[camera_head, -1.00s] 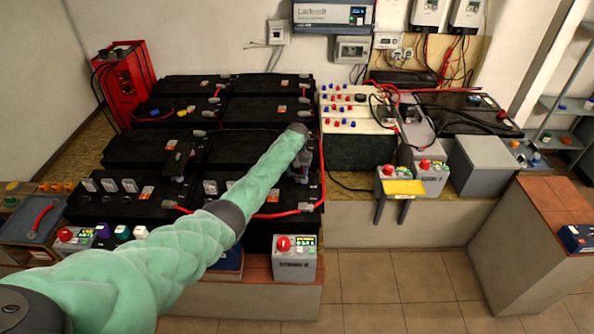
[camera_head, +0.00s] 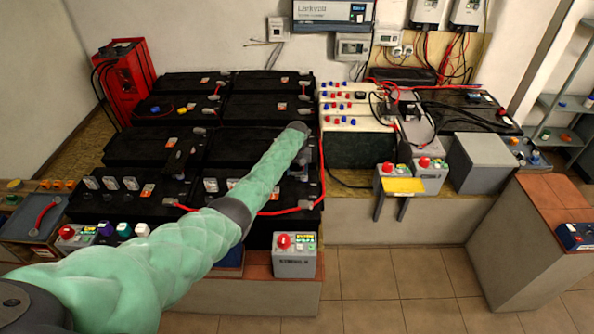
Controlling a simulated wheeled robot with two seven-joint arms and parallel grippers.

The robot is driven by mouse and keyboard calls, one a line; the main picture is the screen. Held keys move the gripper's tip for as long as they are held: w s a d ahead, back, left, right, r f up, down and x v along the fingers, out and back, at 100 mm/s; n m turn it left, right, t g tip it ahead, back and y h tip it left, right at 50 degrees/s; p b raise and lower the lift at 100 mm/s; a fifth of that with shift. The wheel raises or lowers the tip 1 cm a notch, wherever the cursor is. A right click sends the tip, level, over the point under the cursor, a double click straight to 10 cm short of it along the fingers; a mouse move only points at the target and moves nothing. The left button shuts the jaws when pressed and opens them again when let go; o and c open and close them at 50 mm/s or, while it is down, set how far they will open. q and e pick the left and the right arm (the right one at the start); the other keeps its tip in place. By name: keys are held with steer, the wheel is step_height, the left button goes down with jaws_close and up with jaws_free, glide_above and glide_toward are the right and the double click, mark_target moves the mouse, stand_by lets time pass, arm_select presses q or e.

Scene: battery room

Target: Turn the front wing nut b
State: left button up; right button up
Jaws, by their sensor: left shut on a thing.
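My left arm reaches in from the lower left across the black batteries. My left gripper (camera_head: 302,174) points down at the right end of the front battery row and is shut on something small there. This fits the front wing nut b, but the nut is hidden by the gripper and wrist, so I cannot see how far it is turned. The front black battery (camera_head: 262,205) lies under the gripper, with a red cable (camera_head: 275,213) along its front edge. My right gripper is not in view.
A grey box with a red button (camera_head: 294,255) stands in front of the batteries. A white panel with coloured terminals (camera_head: 345,118) is to the right of them. A red charger (camera_head: 123,80) stands at the back left. The tiled floor (camera_head: 395,290) at the front right is clear.

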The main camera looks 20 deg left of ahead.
arm_select(q)
steer(key=o, duration=1)
steer(key=shift+r, duration=0.1)
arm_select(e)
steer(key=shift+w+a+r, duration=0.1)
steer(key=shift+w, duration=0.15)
arm_select(q)
steer(key=shift+r, duration=0.3)
step_height(320, 180, up, 6)
steer(key=shift+f+b, duration=0.1)
steer(key=shift+b, duration=0.95)
steer(key=shift+r, duration=0.65)
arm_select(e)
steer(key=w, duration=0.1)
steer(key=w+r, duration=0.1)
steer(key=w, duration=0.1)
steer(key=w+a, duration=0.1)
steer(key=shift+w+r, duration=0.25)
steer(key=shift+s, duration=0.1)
